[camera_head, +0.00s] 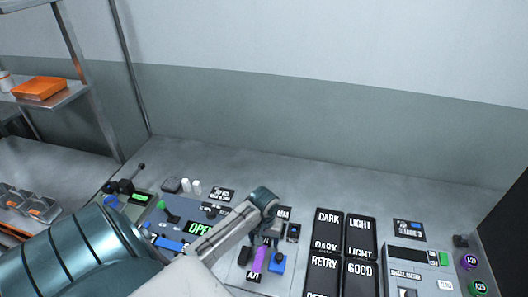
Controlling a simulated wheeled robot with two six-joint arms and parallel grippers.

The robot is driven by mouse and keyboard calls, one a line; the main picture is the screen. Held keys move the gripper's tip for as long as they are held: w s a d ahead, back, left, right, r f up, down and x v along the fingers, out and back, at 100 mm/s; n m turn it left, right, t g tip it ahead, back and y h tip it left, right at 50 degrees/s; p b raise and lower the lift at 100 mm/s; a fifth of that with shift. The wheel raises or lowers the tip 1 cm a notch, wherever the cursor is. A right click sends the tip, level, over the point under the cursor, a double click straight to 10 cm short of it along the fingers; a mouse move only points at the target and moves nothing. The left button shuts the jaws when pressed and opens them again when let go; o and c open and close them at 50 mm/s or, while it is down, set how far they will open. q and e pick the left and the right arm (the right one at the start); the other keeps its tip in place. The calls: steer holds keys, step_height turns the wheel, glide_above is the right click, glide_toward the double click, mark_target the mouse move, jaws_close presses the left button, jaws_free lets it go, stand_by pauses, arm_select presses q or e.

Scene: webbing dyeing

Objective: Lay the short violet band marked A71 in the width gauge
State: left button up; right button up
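The short violet band (258,262) stands out below my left gripper, with a white tag reading A71 (253,276) at its near end. It lies between a dark block (244,255) and a blue block (277,262) on a light grey plate, which looks like the width gauge (291,262). My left gripper (266,238) points down at the far end of the band. Its fingers are small and partly hidden by the wrist, so whether they grip the band is unclear. My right gripper is out of view.
Black trays marked DARK (326,225), LIGHT (361,230), RETRY (323,275) and GOOD (359,278) stand to the right. Farther right is a grey device (406,260) beside round violet (468,262) and green (479,287) pieces.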

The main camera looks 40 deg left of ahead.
arm_select(q)
steer(key=shift+r, duration=0.35)
step_height(320, 180, up, 12)
steer(key=shift+f+b, duration=0.25)
steer(key=shift+b, duration=0.2)
steer(key=shift+f, duration=0.1)
